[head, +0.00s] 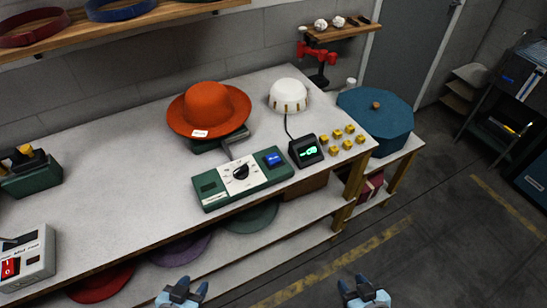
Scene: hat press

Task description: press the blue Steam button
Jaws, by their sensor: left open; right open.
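The blue Steam button (273,159) is a small blue block at the right end of a green control box (210,202) on the workbench. The box also carries a white dial panel (240,172) with a black knob. My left gripper (182,289) is open and empty at the bottom edge of the head view, in front of the bench and well apart from the button. My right gripper (364,288) is open and empty to the right, over the floor and also well apart from the button.
An orange hat (209,108) sits on a stand behind the box. A black device with a green screen (306,150) stands right of the button, beside several yellow blocks (348,144). A white dome (289,93) and a blue lidded box (376,120) are farther back.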

